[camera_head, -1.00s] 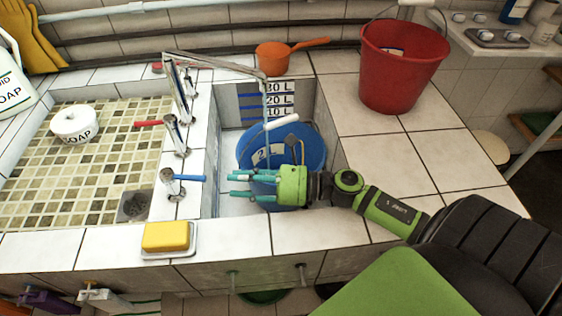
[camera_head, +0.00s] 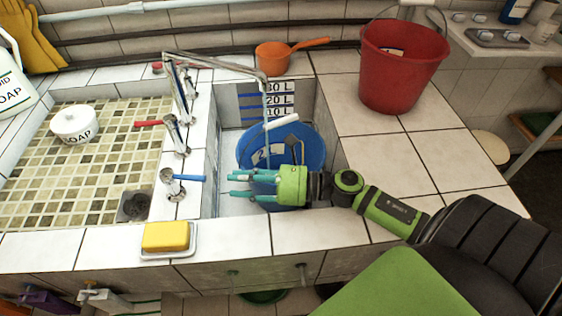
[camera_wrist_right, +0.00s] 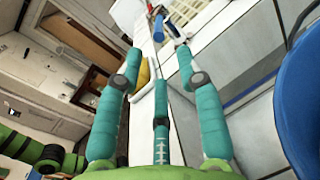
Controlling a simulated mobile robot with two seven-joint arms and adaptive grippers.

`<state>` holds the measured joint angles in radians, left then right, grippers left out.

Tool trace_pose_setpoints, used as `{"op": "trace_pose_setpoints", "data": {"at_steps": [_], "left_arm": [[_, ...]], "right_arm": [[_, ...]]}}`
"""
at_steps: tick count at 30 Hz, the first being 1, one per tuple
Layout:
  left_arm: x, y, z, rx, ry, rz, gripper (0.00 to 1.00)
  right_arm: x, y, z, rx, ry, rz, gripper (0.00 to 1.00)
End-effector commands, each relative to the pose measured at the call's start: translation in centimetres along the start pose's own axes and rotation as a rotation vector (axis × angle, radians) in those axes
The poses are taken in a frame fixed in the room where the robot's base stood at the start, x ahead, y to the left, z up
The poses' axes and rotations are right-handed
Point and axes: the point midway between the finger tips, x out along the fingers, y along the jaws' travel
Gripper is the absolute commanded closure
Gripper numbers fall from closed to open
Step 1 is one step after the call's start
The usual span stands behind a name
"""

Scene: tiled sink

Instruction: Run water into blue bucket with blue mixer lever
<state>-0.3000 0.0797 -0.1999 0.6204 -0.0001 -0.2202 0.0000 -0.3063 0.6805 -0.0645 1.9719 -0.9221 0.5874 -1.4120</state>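The blue mixer lever (camera_head: 190,178) sits on a chrome mixer body on the sink's edge and points right; it also shows in the right wrist view (camera_wrist_right: 158,28). The blue bucket (camera_head: 312,150) stands upright in the recessed basin, partly hidden by my gripper. A thin bluish stream, seemingly water, runs from the long spout (camera_head: 215,65) down into it. My right gripper (camera_head: 232,183) is open and empty, its fingers pointing left over the bucket's near side, a short gap right of the lever. In the right wrist view its fingers (camera_wrist_right: 160,75) are spread.
A mixer with a red lever (camera_head: 149,123) stands behind the blue one. A yellow sponge (camera_head: 166,236) lies on the front ledge. A red bucket (camera_head: 400,70) and an orange ladle (camera_head: 272,58) stand at the back. The tiles to the right are mostly clear.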

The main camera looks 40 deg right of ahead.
Motion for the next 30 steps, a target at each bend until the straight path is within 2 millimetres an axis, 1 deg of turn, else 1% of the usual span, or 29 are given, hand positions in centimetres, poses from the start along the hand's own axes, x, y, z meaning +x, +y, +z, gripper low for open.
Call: {"op": "trace_pose_setpoints", "data": {"at_steps": [12, 14, 18, 21, 25, 28, 30], "left_arm": [[0.1, 0.0, 0.0, 0.000, 0.000, 0.000, 1.00], [0.2, 0.0, 0.0, 0.000, 0.000, 0.000, 1.00], [0.8, 0.0, 0.1, 0.000, 0.000, 0.000, 1.00], [1.1, 0.0, 0.1, 0.000, 0.000, 0.000, 1.00], [1.2, 0.0, 0.1, 0.000, 0.000, 0.000, 1.00], [0.9, 0.0, 0.1, 0.000, 0.000, 0.000, 1.00], [0.6, 0.0, 0.1, 0.000, 0.000, 0.000, 1.00]], "right_arm": [[0.2, 0.1, 0.1, -0.003, -0.003, 0.003, 0.63], [0.7, 0.2, 0.4, -0.007, -0.015, 0.013, 0.63], [2.8, 0.6, 1.2, -0.015, -0.043, 0.030, 0.63], [3.8, 0.4, 1.0, -0.012, -0.033, 0.019, 0.63], [4.3, 0.1, 0.4, -0.006, -0.008, -0.001, 0.63], [4.9, 0.0, 0.4, -0.003, -0.003, -0.007, 0.63], [5.6, 0.0, 0.5, -0.002, -0.005, -0.007, 0.63]]}}
